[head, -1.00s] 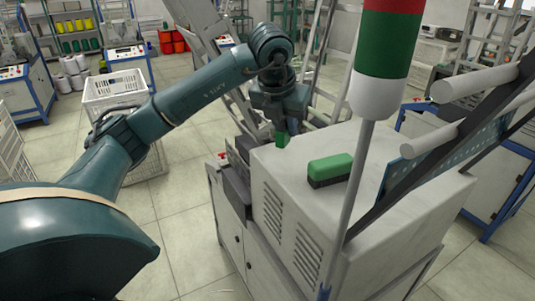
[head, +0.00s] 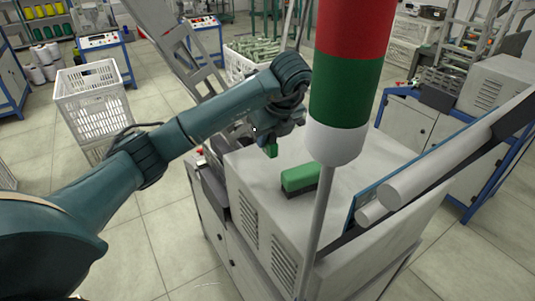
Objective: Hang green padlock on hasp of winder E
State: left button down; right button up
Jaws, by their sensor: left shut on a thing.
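My left gripper (head: 271,143) is shut on a small green padlock (head: 271,151). The padlock hangs from the fingers over the far part of a light grey machine cabinet's top (head: 335,190). Whether it touches the surface, I cannot tell. The padlock's shackle is hidden by the gripper. I cannot make out a hasp or a winder letter in this view. My right gripper is not in view.
A green-and-black brush (head: 300,179) lies on the cabinet top near the padlock. A red, green and white signal light (head: 347,85) on a grey pole stands close in front. White rollers (head: 420,180) are at right. A white crate (head: 93,100) stands at left.

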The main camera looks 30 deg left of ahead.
aim_at(268, 151)
pick_arm(q)
notch_tip(268, 151, down, 4)
jog(key=shift+f, duration=0.1)
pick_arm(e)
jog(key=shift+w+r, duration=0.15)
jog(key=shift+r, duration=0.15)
pick_arm(q)
jog(key=shift+f, duration=0.1)
jog(key=c, duration=1.3)
grip_release()
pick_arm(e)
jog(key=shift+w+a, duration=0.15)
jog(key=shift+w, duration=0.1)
